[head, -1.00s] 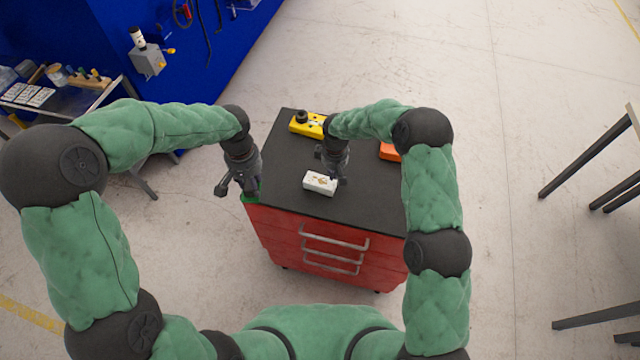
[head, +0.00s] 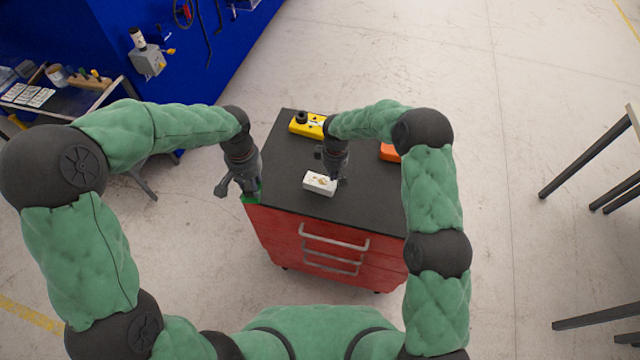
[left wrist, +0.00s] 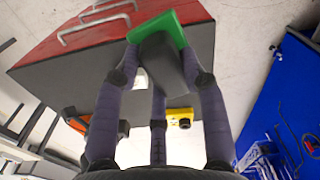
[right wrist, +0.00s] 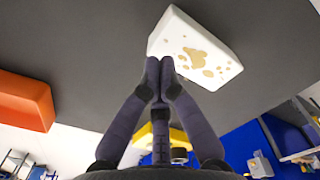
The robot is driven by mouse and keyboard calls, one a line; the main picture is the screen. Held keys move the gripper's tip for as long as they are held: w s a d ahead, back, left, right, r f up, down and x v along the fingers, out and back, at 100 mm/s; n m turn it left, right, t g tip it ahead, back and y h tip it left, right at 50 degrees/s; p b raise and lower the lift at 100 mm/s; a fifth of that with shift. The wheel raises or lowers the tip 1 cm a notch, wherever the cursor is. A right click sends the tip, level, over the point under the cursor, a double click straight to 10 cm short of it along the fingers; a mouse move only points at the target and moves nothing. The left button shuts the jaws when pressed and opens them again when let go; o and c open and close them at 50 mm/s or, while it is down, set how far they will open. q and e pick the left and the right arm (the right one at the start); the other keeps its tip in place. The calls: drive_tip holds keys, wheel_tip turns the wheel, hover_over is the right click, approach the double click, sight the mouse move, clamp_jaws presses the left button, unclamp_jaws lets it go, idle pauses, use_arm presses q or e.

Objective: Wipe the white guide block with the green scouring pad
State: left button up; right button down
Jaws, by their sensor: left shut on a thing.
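The white guide block (head: 319,184) lies on the dark cart top (head: 295,150). Brown stains mark its upper face, clear in the right wrist view (right wrist: 196,50). The green scouring pad (head: 250,198) is at the cart's front left corner. In the left wrist view the pad (left wrist: 157,24) is between the fingertips, with a dark grey piece (left wrist: 163,60) against it. My left gripper (head: 246,188) is shut on the pad. My right gripper (right wrist: 160,65) has its fingers together at the block's near edge, nothing visible between them. I cannot tell whether they touch the block.
A yellow object (head: 307,124) with a black knob sits at the back of the cart top. An orange block (head: 389,152) is at the right, partly behind my right arm. The red drawers (head: 330,250) face me. The cart top left of the white block is clear.

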use_arm(q)
drive_tip(key=shift+f+b, duration=0.7)
drive_tip(key=shift+f, duration=0.05)
use_arm(e)
drive_tip(key=shift+f, duration=0.85)
use_arm(q)
drive_tip(key=shift+r, duration=0.1)
use_arm(e)
drive_tip(key=shift+r, duration=0.1)
